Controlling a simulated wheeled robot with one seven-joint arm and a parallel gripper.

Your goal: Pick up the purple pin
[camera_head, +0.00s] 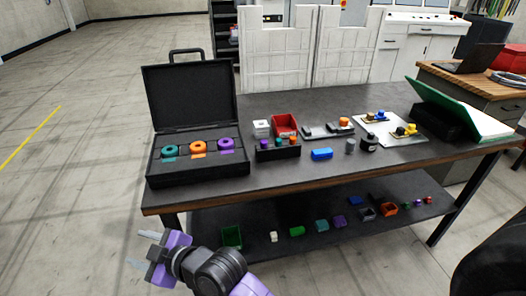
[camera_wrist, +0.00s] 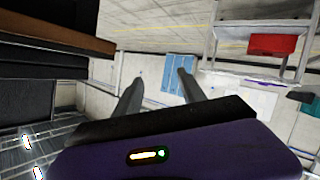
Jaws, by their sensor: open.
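A small black holder (camera_head: 278,150) stands on the dark tabletop with several small coloured pins in it. One of them looks like the purple pin (camera_head: 279,142), but it is too small to be sure. My gripper (camera_head: 143,250) is open and empty, low in front of the table's left end, well away from the holder. In the wrist view my gripper (camera_wrist: 160,72) shows two spread fingers with only floor and distant furniture beyond; no pin shows there.
An open black case (camera_head: 190,180) with teal, orange and purple rings stands at the table's left. The lower shelf (camera_head: 270,249) holds several small coloured items.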

